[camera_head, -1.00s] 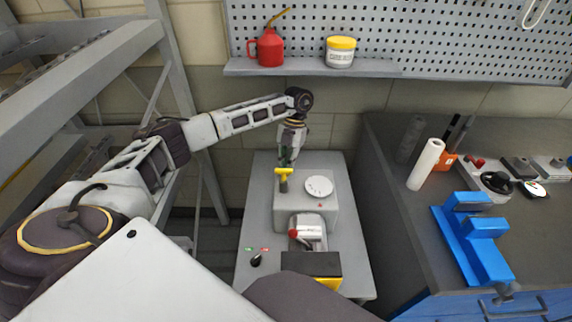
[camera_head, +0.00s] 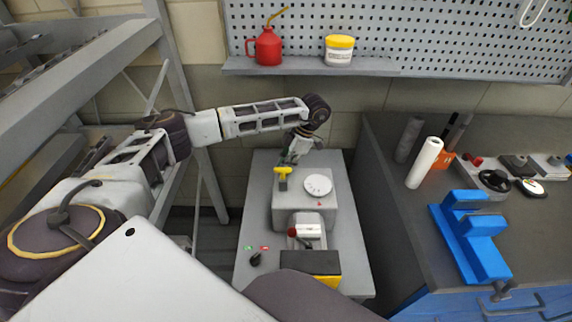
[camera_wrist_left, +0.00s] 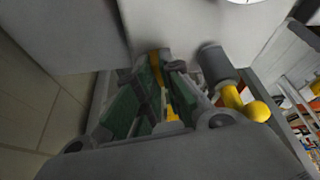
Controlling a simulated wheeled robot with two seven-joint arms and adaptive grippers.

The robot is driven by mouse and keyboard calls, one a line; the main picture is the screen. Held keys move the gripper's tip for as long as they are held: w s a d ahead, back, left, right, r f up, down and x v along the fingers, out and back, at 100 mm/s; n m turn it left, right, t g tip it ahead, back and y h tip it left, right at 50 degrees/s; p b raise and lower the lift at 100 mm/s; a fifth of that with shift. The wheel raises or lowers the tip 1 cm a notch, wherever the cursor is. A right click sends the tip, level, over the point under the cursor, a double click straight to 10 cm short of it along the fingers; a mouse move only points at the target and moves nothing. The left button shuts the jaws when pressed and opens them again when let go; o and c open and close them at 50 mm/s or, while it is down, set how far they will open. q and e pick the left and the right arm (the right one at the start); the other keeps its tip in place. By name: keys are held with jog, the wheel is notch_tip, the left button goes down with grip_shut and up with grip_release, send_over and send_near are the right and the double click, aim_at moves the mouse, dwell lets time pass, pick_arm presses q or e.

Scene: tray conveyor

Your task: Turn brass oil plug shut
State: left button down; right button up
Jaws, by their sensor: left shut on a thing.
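The brass oil plug (camera_wrist_left: 157,68) shows as a yellow-brass piece between the green finger pads in the left wrist view, against the grey housing. My left gripper (camera_wrist_left: 160,85) is shut on it. The fingers hide most of the plug, so how far it is screwed in cannot be told. In the head view my left gripper (camera_head: 290,158) is at the back side of the grey machine housing (camera_head: 290,216), and the plug is hidden there. My right gripper is not in view.
A white dial (camera_head: 318,185) is on the housing top. A black knob (camera_head: 256,259) sits on the table (camera_head: 251,222). A bench with a blue vise (camera_head: 470,240) is at right.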

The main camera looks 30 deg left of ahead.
pick_arm(q)
jog(key=shift+m+t, duration=0.3)
jog(key=shift+m, duration=0.9)
jog(key=shift+m+t+y, duration=0.3)
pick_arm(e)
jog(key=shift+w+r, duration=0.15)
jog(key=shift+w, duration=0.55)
pick_arm(q)
jog(key=c, duration=1.6)
grip_release()
jog(key=shift+o, duration=0.2)
jog(key=shift+d+r, duration=0.1)
jog(key=shift+r, duration=0.1)
jog(key=v, duration=0.4)
jog(key=shift+w+d+r, duration=0.15)
jog(key=shift+r, duration=0.2)
jog(key=shift+w+d+f, duration=0.1)
jog(key=shift+w+d, duration=0.9)
jog(key=shift+d, duration=0.7)
jog(key=shift+w+d+r, duration=0.1)
jog(key=shift+w+d, duration=0.9)
jog(key=shift+d, duration=0.7)
jog(key=shift+w+d+f, duration=0.1)
jog(key=shift+w+d, duration=0.9)
jog(key=shift+d, duration=0.7)
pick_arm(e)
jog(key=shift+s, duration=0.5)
